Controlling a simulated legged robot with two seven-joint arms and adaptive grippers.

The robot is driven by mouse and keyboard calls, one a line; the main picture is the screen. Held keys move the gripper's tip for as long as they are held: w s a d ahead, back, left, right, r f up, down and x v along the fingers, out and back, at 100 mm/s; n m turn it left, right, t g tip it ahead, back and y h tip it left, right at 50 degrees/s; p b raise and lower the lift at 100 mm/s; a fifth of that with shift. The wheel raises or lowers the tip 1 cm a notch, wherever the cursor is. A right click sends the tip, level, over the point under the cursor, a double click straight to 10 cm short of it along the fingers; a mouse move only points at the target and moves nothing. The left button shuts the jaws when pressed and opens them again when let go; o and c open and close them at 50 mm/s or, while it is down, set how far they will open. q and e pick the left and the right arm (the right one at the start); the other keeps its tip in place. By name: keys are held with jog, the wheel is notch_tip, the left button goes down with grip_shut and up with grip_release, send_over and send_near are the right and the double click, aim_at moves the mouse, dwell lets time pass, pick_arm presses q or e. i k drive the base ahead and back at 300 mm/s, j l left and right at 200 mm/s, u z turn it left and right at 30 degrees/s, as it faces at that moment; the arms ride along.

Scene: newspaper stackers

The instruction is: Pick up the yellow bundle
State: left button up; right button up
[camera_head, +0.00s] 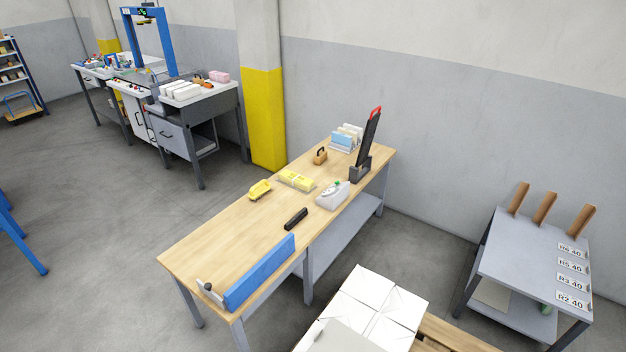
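Two yellow things lie on the wooden table (215,245). One is a flat, pale yellow bundle (297,180) with what looks like a band across it, near the table's middle. The other is a smaller, deeper yellow object (260,189) to its left, near the far left edge; what it is I cannot tell. The two lie apart. Neither of my grippers shows in the head view.
Around the bundle are a white device (332,196), a black bar (296,219), a wooden-handled block (320,156) and a tall black tool (368,135) in a stand. A blue fence (260,272) lines the front end. White stacks (375,305) stand front right. Bare tabletop lies left of the black bar.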

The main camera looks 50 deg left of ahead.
aim_at(303, 183)
jog(key=u, duration=1.4)
jog(key=j+u, duration=0.3)
jog(key=u, duration=0.15)
jog(key=k+j+u, duration=0.1)
jog(key=j+u, duration=0.2)
jog(key=u, duration=0.15)
jog(key=j+u, duration=0.25)
jog(key=u, duration=0.2)
jog(key=i+j+u, duration=0.1)
jog(key=j+u, duration=0.2)
jog(key=u, duration=0.15)
jog(key=i+j+u, duration=0.25)
jog(key=i+u, duration=0.25)
jog(key=i, duration=0.2)
jog(key=i+z, duration=0.2)
jog(key=i, duration=1.45)
jog(key=i+l+z, duration=0.15)
jog(key=i+z, duration=0.6)
jog(key=i, duration=0.3)
jog(key=i+j+z, duration=0.15)
jog(key=i+z, duration=0.25)
jog(key=i+j+z, duration=0.4)
jog(key=i, duration=0.2)
